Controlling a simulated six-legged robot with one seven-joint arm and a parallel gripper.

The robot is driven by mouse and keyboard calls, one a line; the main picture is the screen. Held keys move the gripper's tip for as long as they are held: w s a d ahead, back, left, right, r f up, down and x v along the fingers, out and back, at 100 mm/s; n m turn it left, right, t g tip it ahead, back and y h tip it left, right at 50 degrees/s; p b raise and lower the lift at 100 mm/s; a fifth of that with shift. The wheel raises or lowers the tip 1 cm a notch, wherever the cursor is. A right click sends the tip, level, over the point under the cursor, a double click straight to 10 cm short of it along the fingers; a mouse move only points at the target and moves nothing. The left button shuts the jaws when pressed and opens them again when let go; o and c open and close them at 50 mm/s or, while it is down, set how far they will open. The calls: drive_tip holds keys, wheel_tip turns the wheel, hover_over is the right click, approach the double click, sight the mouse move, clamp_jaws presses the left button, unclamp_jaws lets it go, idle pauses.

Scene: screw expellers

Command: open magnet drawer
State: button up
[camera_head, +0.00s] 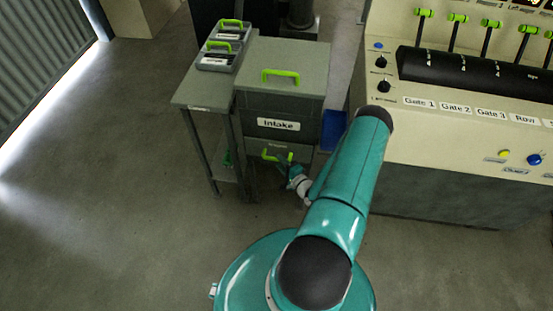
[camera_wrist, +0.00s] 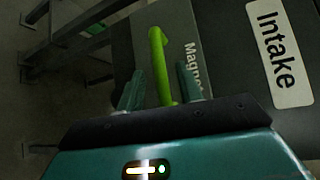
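The magnet drawer (camera_head: 298,151) is low on the grey cabinet, below the "Intake" label, and its front looks flush with the cabinet. Its bright green handle (camera_head: 266,156) shows in the head view, partly covered by my gripper (camera_head: 287,167). In the wrist view, the handle (camera_wrist: 159,62) runs between the two fingers of my gripper (camera_wrist: 160,82), near a partly hidden "Magnet" label (camera_wrist: 193,65). The fingers are apart, one on each side of the handle, with gaps visible. I cannot tell whether either finger touches it.
The cabinet carries an "Intake" label (camera_head: 278,124) and a green top handle (camera_head: 281,75). A narrow side table (camera_head: 190,95) with grey trays (camera_head: 216,62) stands at its left. A control console (camera_head: 450,160) with levers stands at right. Open floor (camera_head: 110,190) lies to the left.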

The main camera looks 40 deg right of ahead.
sight(276, 159)
drive_tip(key=x, duration=0.3)
drive_tip(key=shift+w, duration=0.25)
clamp_jaws()
drive_tip(key=shift+a, duration=0.1)
